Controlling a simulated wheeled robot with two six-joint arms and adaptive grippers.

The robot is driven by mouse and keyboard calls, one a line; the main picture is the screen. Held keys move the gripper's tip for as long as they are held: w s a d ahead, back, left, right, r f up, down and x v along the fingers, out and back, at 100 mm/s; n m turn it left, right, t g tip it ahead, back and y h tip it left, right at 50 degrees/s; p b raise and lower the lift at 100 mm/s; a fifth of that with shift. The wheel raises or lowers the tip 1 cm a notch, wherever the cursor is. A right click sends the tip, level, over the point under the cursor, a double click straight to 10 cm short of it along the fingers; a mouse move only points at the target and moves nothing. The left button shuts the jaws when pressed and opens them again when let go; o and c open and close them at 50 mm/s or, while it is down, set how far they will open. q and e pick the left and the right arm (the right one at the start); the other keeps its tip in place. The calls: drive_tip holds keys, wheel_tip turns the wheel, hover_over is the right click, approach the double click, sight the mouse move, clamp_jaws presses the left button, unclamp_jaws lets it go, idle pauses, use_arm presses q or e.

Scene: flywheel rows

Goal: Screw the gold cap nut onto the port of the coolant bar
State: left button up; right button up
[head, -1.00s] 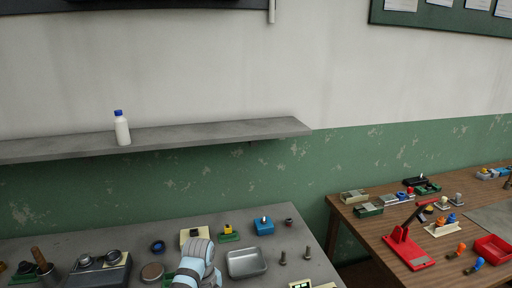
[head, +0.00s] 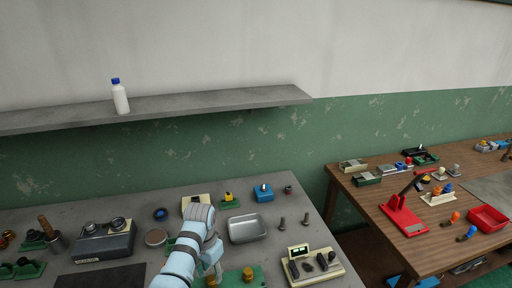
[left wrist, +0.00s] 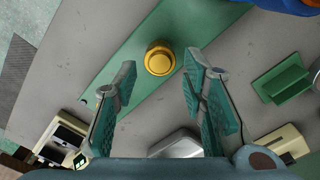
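In the head view, two gold pieces stand on a green bar (head: 262,280) at the bottom edge: one gold piece (head: 248,273) to the right and another gold piece (head: 211,281) beside my gripper. I cannot tell from here which is the cap nut and which is the port. My left gripper (head: 217,270) points down over this bar, partly hidden by its own wrist. In the left wrist view, the open fingers (left wrist: 160,88) stand on either side of a round gold piece (left wrist: 159,59) on the green strip (left wrist: 110,112), with gaps on both sides. My right gripper is not in view.
A metal tray (head: 247,229) lies beyond the gripper, with two bolts (head: 293,221) to its right. A cream tray (head: 313,264) with dark parts is right of the bar. A grey box (head: 104,242) stands left. Bare table shows between them.

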sight(211, 278)
use_arm(q)
drive_tip(key=n, duration=0.4)
drive_tip(key=shift+n, duration=0.4)
drive_tip(key=shift+f+b, duration=1)
drive_tip(key=shift+f, duration=0.6)
